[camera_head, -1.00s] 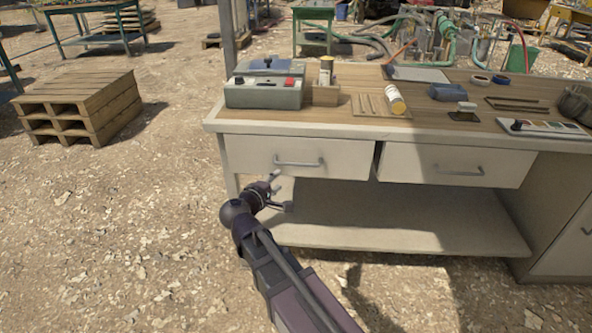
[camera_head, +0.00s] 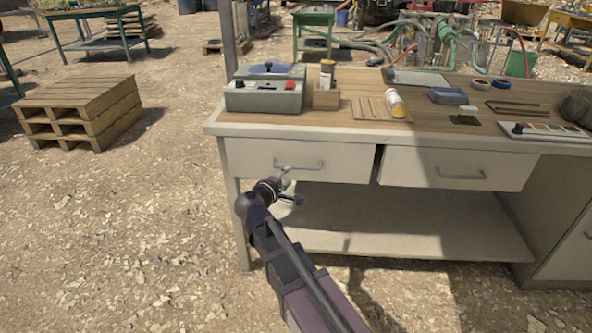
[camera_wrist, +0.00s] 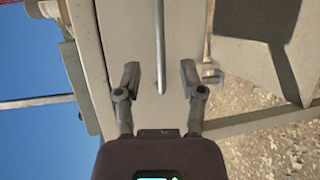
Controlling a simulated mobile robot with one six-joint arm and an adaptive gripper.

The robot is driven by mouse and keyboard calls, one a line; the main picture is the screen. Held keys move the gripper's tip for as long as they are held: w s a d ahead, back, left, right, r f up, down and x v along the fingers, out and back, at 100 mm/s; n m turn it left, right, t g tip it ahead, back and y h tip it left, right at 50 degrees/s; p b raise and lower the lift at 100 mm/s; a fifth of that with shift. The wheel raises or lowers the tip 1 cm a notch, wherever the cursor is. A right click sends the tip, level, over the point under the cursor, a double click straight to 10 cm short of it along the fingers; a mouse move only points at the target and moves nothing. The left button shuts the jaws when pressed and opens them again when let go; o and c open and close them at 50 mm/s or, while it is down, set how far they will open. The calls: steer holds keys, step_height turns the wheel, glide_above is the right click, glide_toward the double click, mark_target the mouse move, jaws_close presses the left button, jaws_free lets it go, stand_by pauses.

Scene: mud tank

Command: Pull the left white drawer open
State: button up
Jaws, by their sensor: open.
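The left white drawer (camera_head: 252,156) is shut under the tabletop of a workbench. Its grey bar handle (camera_head: 312,166) runs across its front; in the wrist view the handle (camera_wrist: 160,40) is upright in the picture. My gripper (camera_head: 290,186) is in front of the drawer, at the left part of the handle. It is open. In the wrist view my gripper's fingers (camera_wrist: 160,76) lie on either side of the handle's near end, with gaps on both sides. I cannot tell whether the tips reach past the bar.
The right drawer (camera_head: 455,167) is shut. A lower shelf (camera_head: 390,215) sits below the drawers. The workbench top (camera_head: 310,122) holds a grey control box (camera_head: 263,95), a bottle (camera_head: 396,103) and other items. Wooden pallets (camera_head: 80,108) stand at left; open ground lies in front.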

mark_target(299, 168)
steer(key=b+x, duration=0.1)
steer(key=x, duration=0.7)
steer(key=shift+w, duration=0.1)
